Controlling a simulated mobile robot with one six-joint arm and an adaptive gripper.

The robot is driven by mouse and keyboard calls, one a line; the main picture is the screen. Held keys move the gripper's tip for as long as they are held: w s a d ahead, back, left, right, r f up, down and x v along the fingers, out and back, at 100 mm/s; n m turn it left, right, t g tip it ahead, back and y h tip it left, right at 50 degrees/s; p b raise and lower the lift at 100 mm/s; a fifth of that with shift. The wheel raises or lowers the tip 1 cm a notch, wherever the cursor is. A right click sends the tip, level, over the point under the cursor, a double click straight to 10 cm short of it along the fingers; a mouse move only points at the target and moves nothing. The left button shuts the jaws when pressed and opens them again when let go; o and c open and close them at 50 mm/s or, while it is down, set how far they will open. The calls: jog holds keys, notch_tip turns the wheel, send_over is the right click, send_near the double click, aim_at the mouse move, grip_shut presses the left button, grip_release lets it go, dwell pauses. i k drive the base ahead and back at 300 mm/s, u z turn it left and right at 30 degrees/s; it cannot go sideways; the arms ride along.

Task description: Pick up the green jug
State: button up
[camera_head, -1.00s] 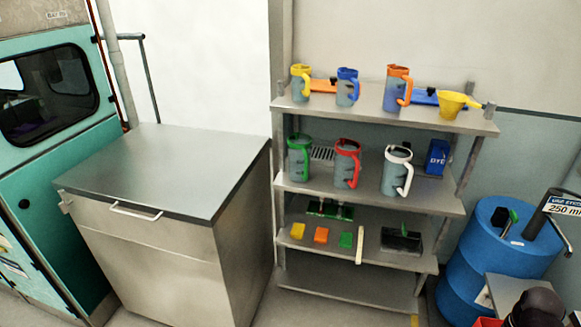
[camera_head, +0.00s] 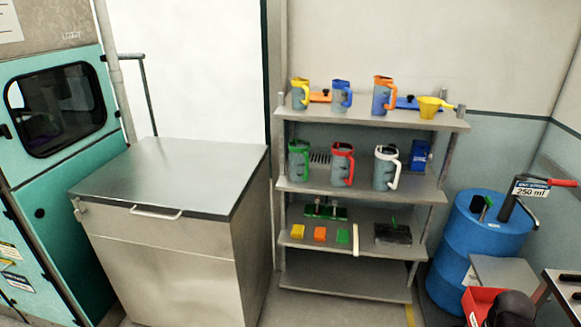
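The green jug (camera_head: 299,162) stands upright at the left end of the middle shelf of a metal rack (camera_head: 350,190). It has a green rim and handle, and a greyish body. A red-handled jug (camera_head: 342,164) and a white-handled jug (camera_head: 385,168) stand to its right on the same shelf. My gripper is not in view. A dark rounded shape at the bottom right may be part of my arm, but I cannot tell.
Yellow, blue and orange jugs and a yellow funnel (camera_head: 430,107) stand on the top shelf. A steel cabinet (camera_head: 185,170) is left of the rack. A blue drum (camera_head: 483,235) and a red bin (camera_head: 481,301) are at the right. Little floor shows.

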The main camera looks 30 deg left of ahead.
aim_at(299, 150)
jog(key=u, duration=0.2)
jog(key=i, duration=1.5)
jog(key=u, duration=1.5)
